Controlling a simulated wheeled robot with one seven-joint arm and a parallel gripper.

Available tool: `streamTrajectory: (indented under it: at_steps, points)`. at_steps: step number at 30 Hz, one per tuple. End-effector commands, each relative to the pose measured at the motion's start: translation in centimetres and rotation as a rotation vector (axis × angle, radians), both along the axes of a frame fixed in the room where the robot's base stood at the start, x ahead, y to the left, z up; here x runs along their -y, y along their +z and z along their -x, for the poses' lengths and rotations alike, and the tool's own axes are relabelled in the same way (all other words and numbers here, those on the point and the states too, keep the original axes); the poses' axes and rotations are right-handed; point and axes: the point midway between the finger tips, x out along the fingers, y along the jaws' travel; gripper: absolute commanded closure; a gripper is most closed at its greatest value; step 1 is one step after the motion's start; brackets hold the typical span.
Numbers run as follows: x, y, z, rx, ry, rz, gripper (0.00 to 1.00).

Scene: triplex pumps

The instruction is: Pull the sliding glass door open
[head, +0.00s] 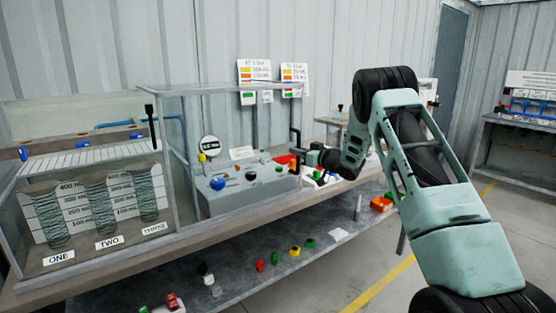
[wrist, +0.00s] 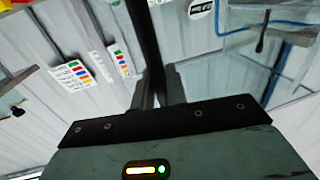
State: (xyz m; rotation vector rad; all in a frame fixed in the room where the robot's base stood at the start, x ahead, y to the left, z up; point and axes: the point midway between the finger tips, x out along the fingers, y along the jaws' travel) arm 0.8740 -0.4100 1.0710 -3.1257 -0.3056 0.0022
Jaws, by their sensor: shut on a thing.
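The glass door is a clear pane in a thin grey frame (head: 225,89) in the head view. It stands in front of the grey control box at the right half of the bench case. A dark upright handle (head: 294,138) is at its right edge. My gripper (head: 308,157) reaches this handle from the right. In the wrist view the dark handle bar (wrist: 143,35) runs down between the two fingers of my gripper (wrist: 160,90), which is shut on it. The exact contact is partly hidden by the gripper body.
The left half of the case holds coiled tubes labelled ONE, TWO and THREE (head: 155,228). Another black upright handle (head: 149,125) stands near the middle. The control box (head: 250,190) has several knobs. Small coloured parts lie on the lower shelf (head: 235,270). Floor is clear at right.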

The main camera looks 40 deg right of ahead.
Motion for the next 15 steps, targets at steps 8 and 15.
streamTrajectory:
  at_steps: [8,15]
  points:
    - [4.4,0.1,0.0,0.002,-0.002,0.001,1.0]
    - [5.2,0.1,-0.1,0.002,0.0,-0.001,1.0]
